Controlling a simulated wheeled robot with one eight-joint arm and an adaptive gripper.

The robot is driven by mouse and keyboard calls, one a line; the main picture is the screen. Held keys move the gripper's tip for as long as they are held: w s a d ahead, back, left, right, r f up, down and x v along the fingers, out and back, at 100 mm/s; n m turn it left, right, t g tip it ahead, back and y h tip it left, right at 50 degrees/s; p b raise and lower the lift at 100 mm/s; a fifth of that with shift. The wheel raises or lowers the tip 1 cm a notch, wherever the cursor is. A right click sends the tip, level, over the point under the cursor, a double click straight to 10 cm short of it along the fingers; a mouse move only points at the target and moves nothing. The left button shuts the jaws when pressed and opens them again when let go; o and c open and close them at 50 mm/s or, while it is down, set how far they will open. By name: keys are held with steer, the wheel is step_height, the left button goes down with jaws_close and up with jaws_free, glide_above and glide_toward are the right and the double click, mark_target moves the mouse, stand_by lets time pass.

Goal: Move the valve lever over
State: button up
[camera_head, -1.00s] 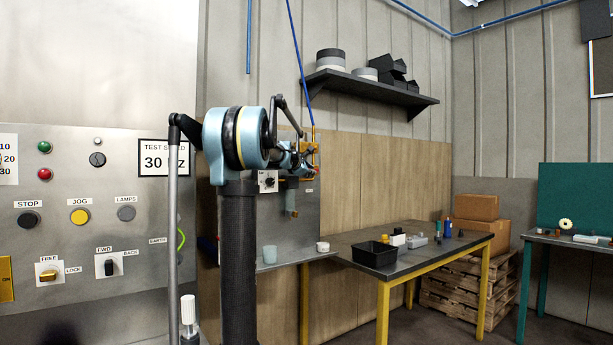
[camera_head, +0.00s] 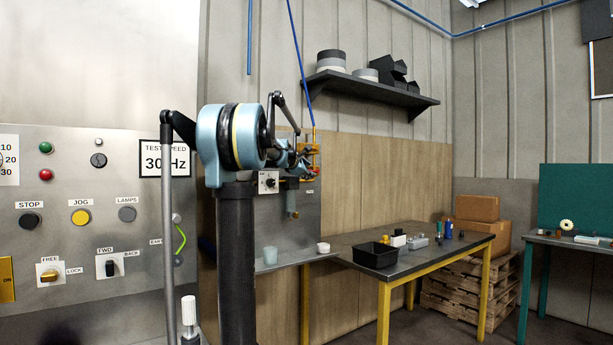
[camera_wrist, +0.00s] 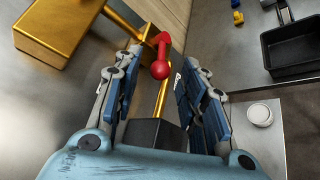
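The valve has a red lever (camera_wrist: 160,58) with a rounded end, beside a brass block (camera_wrist: 58,30) and a brass pipe in the wrist view. My gripper (camera_wrist: 162,72) is open, its two blue-grey fingers spread to either side. The lever's red end shows between the fingertips; I cannot tell whether either finger touches it. In the head view the brass valve fittings (camera_head: 314,150) are small on the wall panel, partly behind my gripper (camera_head: 301,160).
A shelf below the panel holds a pale cup (camera_head: 270,256) and a white round item (camera_head: 323,247). A dark-topped table (camera_head: 410,262) with a black tray (camera_head: 375,256) stands to the right. A dark block (camera_wrist: 155,135) sits low between the fingers in the wrist view.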

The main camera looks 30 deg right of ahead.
steer(key=v, duration=0.9)
steer(key=shift+a+f, duration=0.1)
stand_by(0.3)
